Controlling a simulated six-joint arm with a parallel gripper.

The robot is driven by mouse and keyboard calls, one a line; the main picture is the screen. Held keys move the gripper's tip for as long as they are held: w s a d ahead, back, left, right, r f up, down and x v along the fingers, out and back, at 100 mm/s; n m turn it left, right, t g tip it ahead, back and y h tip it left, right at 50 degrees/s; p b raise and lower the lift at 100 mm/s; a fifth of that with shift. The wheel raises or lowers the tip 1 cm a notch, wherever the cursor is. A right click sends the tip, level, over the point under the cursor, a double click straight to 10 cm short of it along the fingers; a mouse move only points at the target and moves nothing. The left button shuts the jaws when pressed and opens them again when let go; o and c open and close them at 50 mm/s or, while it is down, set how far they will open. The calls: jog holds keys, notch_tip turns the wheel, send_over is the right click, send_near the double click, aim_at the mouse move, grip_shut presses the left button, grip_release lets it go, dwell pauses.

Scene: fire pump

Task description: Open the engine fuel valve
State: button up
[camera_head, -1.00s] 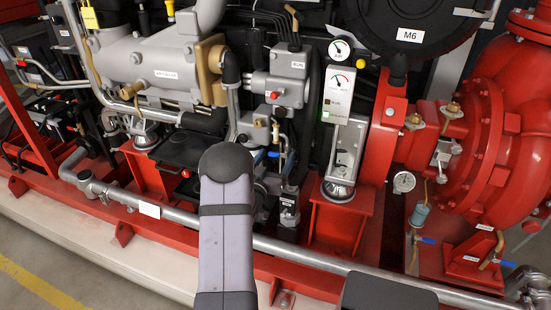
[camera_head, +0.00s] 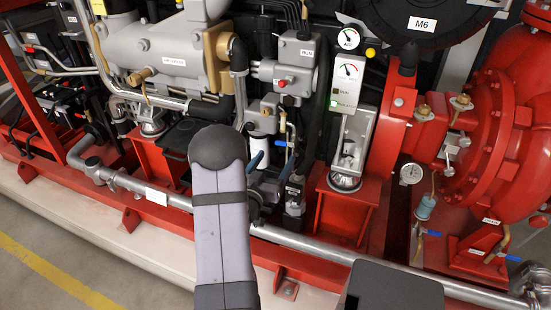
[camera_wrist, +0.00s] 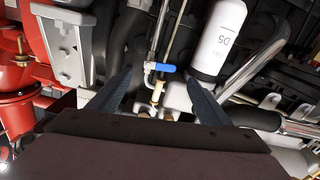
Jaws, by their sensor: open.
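A small valve with a blue lever (camera_wrist: 161,68) sits on a thin metal pipe in the wrist view, with a brass fitting below it. The lever lies roughly crosswise to the pipe in that picture. In the head view the blue lever (camera_head: 281,143) is small, on the engine's front. My gripper (camera_wrist: 158,82) is open, with one dark blue finger on each side of the valve's fitting, and nothing is held. Whether the fingers touch the valve cannot be told. In the head view my gripper (camera_head: 271,160) is partly hidden behind my arm. No label on the valve is readable.
A white filter cylinder (camera_wrist: 217,40) stands close to the right finger. A metal pipe (camera_wrist: 252,68) and a grey bracket (camera_wrist: 62,45) lie to the sides. A red frame (camera_head: 345,205) and a long steel pipe (camera_head: 310,248) run along the front.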

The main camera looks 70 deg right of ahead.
aim_at(284, 142)
jog(key=shift+d+r, duration=0.15)
jog(key=shift+d, duration=1.5)
jog(key=shift+d+r, duration=0.15)
jog(key=shift+d, duration=1.5)
jog(key=c, duration=1)
